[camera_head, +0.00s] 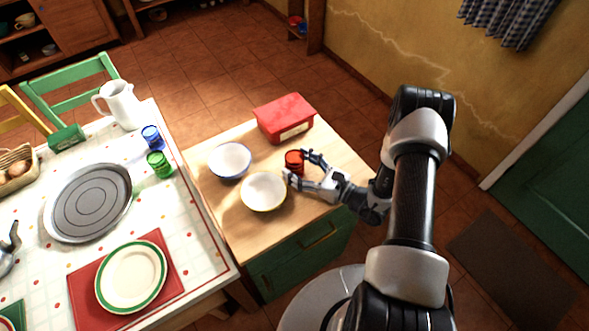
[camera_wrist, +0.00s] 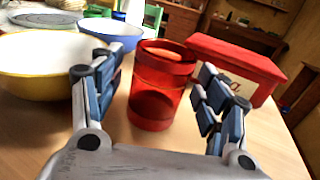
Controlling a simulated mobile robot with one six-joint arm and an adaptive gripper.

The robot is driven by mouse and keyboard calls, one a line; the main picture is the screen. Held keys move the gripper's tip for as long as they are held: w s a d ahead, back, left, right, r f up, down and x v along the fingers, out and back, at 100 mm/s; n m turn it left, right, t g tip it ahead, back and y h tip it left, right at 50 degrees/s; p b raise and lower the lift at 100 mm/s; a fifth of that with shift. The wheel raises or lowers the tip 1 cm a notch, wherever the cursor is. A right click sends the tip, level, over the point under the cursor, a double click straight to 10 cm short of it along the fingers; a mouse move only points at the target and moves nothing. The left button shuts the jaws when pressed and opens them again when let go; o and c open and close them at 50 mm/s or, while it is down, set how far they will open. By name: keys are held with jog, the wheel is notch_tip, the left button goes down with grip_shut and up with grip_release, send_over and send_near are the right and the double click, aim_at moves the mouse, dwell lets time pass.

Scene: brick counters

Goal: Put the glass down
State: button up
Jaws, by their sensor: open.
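A red glass (camera_head: 294,161) stands upright on the wooden counter top (camera_head: 335,165). My gripper (camera_head: 298,164) is open around it from the right side. In the wrist view the red glass (camera_wrist: 160,88) stands on the wood between the two open fingers of my gripper (camera_wrist: 158,100). A gap shows between the glass and the left finger.
A white bowl with a yellow rim (camera_head: 263,194) and a blue-rimmed bowl (camera_head: 230,161) stand left of the glass. A red box (camera_head: 284,117) stands behind it. The set table on the left holds a blue glass (camera_head: 151,137) and a green glass (camera_head: 159,164).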

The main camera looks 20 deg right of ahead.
jog(key=shift+x, duration=0.85)
jog(key=shift+c, duration=0.4)
jog(key=c, duration=1.3)
jog(key=s+r+m+t+h+p, duration=0.1)
jog(key=s+r+p, duration=0.1)
jog(key=r, duration=0.7)
jog(key=s+r+m+t+h+p, duration=0.1)
jog(key=r+p, duration=0.3)
jog(key=r, duration=0.6)
jog(key=shift+s+r+m+h, duration=0.25)
jog(key=shift+s+m+h, duration=0.05)
jog(key=shift+s+h, duration=0.3)
jog(key=shift+a, duration=0.1)
